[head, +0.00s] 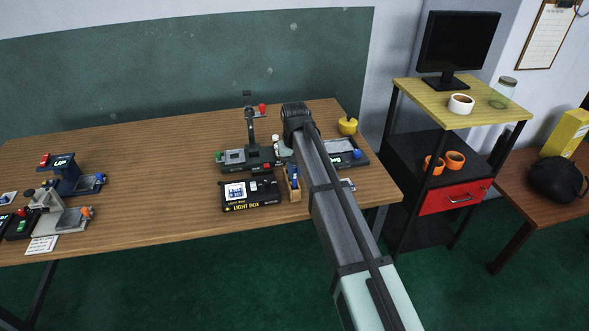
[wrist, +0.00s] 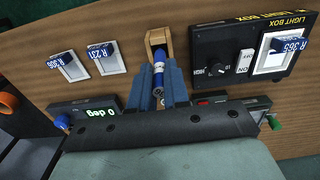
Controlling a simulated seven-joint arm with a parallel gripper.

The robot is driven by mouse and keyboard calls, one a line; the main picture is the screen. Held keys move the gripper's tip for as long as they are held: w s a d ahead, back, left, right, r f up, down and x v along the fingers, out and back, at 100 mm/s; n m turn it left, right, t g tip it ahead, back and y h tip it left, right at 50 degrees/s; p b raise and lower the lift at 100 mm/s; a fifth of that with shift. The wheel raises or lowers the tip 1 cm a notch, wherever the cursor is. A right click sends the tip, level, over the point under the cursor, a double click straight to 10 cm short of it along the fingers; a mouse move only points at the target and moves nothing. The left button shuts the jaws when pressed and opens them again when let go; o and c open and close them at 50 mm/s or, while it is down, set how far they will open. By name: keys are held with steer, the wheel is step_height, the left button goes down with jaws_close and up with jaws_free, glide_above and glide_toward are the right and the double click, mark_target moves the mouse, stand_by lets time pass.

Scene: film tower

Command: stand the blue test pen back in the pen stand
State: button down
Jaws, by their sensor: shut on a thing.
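The blue test pen (wrist: 158,80) is between the two blue-grey fingers of my gripper (wrist: 160,68), which is shut on it. One end of the pen points toward the wooden pen stand (wrist: 168,36). The pen's far end is at or over the stand's opening; I cannot tell how far inside it is. In the head view the wooden stand (head: 295,196) shows just left of my arm, beside the light box. My arm hides most of the gripper there, and a small blue part shows above the stand.
The light box (wrist: 243,70) stands close beside the pen stand, with a labelled slide on it. Two labelled slides (wrist: 104,58) lie on the other side. A device with a "0 deg" display (wrist: 100,113) is near my gripper. The left-middle of the table (head: 150,190) is clear.

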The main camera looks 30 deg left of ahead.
steer(key=shift+f, duration=0.7)
steer(key=c, duration=1)
jaws_free()
steer(key=shift+o, duration=0.2)
steer(key=o, duration=0.5)
steer(key=shift+r, duration=0.1)
steer(key=shift+r, duration=3.45)
